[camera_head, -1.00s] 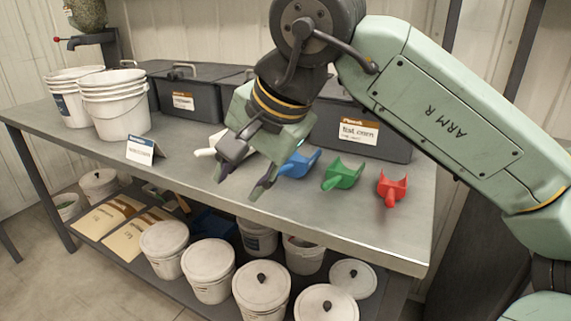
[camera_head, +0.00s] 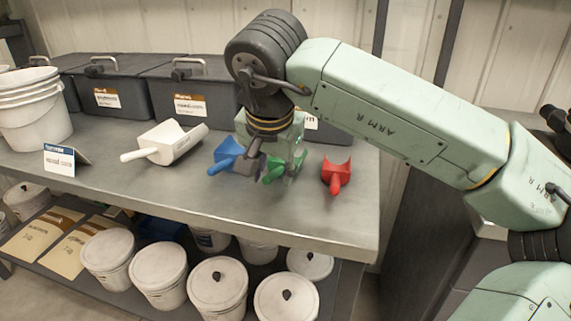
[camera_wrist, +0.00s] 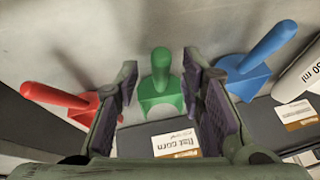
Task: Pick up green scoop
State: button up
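The green scoop (camera_head: 273,172) lies on the metal table, partly hidden behind my gripper in the head view. In the wrist view the green scoop (camera_wrist: 161,84) sits between my two fingers, its handle pointing up the picture. My gripper (camera_wrist: 160,85) is open, with a finger on each side of the scoop and a visible gap to both. In the head view my gripper (camera_head: 268,165) points down over the scoop. I cannot tell how high the fingertips are above the table.
The blue scoop (camera_head: 228,153) and white scoop (camera_head: 166,143) lie left of the green one, the red scoop (camera_head: 336,176) right. Dark labelled bins (camera_head: 187,92) stand behind. White buckets (camera_head: 33,110) and a sign (camera_head: 62,160) stand left.

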jog(key=shift+x, duration=0.95)
grip_shut()
